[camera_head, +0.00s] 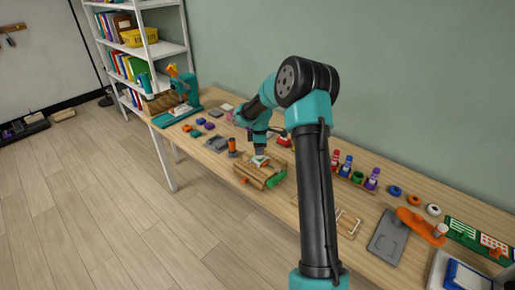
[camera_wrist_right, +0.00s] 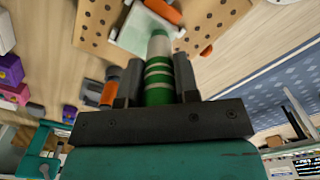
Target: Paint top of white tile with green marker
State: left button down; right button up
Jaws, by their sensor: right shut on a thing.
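My right gripper (camera_head: 260,152) is shut on a green marker with white bands (camera_wrist_right: 158,85). In the right wrist view the marker's pale tip end points away from the gripper and overlaps the white tile (camera_wrist_right: 128,38). Whether it touches the tile I cannot tell. In the head view the white tile (camera_head: 261,161) is small and partly hidden by my gripper. It sits on a wooden holed fixture (camera_head: 254,173). The wrist view shows the fixture's holes (camera_wrist_right: 97,25) and an orange part (camera_wrist_right: 163,10) beside the tile. My left gripper is not in view.
A green cylinder (camera_head: 276,179) lies at the fixture's right end. Several colored bottles (camera_head: 347,166) stand in a rack at the back right. A grey plate (camera_head: 388,238) and an orange piece (camera_head: 421,225) lie farther right. A teal machine (camera_head: 187,90) stands at the left end.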

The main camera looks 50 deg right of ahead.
jog(key=shift+d, duration=0.15)
dwell(0.3)
jog(key=shift+d, duration=0.5)
jog(key=shift+d, duration=0.1)
jog(key=shift+d, duration=0.55)
jog(key=shift+w, duration=0.1)
jog(key=shift+w, duration=0.6)
jog(key=shift+w, duration=0.15)
jog(key=shift+w+a, duration=0.1)
jog(key=shift+w, duration=0.35)
